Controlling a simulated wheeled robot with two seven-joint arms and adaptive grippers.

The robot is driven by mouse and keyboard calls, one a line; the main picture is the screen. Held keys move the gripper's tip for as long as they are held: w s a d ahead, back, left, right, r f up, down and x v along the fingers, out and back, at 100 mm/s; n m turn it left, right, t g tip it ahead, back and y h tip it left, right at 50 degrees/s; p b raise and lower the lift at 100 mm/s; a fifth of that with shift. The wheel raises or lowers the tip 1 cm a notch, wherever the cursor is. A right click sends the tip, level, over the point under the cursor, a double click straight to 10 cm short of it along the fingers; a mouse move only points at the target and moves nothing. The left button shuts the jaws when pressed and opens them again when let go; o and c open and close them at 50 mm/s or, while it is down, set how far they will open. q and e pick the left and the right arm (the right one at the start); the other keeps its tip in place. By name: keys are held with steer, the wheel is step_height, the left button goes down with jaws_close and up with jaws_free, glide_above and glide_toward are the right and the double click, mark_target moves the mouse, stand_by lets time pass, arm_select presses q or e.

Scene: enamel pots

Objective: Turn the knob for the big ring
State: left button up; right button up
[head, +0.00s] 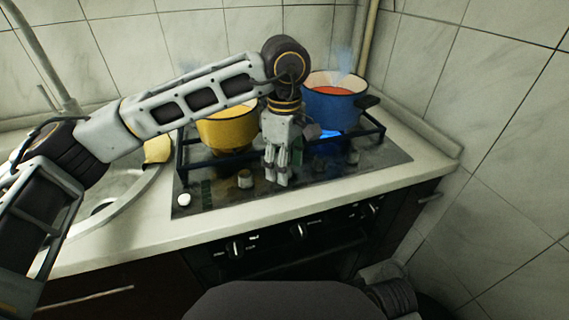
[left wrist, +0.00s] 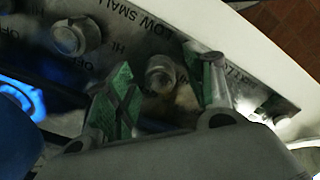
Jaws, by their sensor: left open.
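My left gripper (head: 276,180) points down over the front of the black hob (head: 330,172). In the left wrist view the left gripper (left wrist: 166,88) is open, with green-padded fingers on either side of a round metal knob (left wrist: 160,72). I cannot tell whether the fingers touch it. Another knob (left wrist: 68,38) is at upper left there, and a third (left wrist: 275,105) is partly hidden at right. Labels such as "LOW", "HI" and "SMALL" are printed nearby; which knob serves the big ring is unclear. A knob (head: 245,178) also shows in the head view.
A yellow pot (head: 228,132) stands at the hob's left. A blue pot (head: 332,106) with red contents stands at the right, with a blue flame (head: 328,136) below it. Front panel knobs (head: 298,231) sit below the counter edge. A sink (head: 112,195) is at left.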

arm_select(q)
step_height(320, 180, up, 12)
stand_by(0.6)
stand_by(0.5)
